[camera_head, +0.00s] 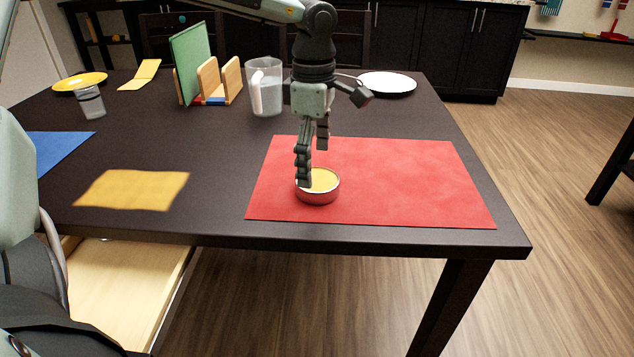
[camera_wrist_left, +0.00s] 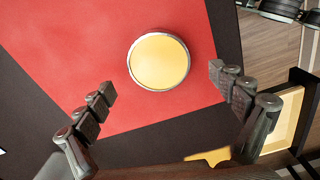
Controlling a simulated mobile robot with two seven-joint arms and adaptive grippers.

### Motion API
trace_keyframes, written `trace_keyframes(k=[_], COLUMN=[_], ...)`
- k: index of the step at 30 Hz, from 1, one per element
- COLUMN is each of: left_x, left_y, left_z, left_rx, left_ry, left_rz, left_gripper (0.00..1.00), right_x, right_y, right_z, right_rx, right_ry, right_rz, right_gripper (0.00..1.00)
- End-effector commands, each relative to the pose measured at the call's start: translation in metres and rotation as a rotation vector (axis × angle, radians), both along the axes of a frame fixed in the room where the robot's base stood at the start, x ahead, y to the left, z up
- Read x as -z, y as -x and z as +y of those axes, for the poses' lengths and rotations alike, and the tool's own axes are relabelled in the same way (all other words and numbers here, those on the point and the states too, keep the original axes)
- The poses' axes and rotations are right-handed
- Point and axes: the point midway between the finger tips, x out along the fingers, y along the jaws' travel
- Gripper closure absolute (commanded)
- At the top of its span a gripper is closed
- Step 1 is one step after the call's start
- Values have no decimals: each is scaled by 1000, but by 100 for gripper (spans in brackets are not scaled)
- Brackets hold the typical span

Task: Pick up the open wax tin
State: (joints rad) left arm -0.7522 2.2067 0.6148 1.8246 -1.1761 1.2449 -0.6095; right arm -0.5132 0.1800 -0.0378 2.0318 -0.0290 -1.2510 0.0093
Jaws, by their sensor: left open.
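The open wax tin (camera_head: 318,193) is a low round tin with a red side, a silver rim and pale yellow wax. It sits on the red mat (camera_head: 420,185), near the mat's front left part. In the left wrist view the tin (camera_wrist_left: 159,62) shows from above, beyond the fingertips and between their lines. My left gripper (camera_head: 313,165) points down at the tin, with one finger in front of its left rim and the other farther back. Its fingers are wide apart and empty in the wrist view (camera_wrist_left: 162,82). I cannot tell whether a finger touches the tin. My right gripper is not in view.
A clear pitcher (camera_head: 265,88) and a wooden rack (camera_head: 210,82) with a green board stand behind, to the left. A white plate (camera_head: 387,83) is at the back. A yellow cloth (camera_head: 132,189) lies left of the mat. The mat's right side is clear.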

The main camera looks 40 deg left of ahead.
Motion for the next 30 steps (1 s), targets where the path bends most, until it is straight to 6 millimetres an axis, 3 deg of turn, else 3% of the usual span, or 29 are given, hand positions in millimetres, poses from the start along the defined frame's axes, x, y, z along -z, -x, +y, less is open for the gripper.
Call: trace_keyframes(k=[6, 14, 27, 30], left_x=[27, 30, 29, 29], left_y=[1, 0, 0, 0], left_z=[0, 0, 0, 0], left_rx=[-2, -2, -2, -1], left_ry=[2, 2, 1, 1], left_rz=[2, -2, -1, -3], left_gripper=[6, 6, 60, 68], right_x=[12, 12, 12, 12], right_y=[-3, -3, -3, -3], right_z=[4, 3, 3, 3], right_rx=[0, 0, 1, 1], right_ry=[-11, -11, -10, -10], right_rz=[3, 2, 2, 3], right_gripper=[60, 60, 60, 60])
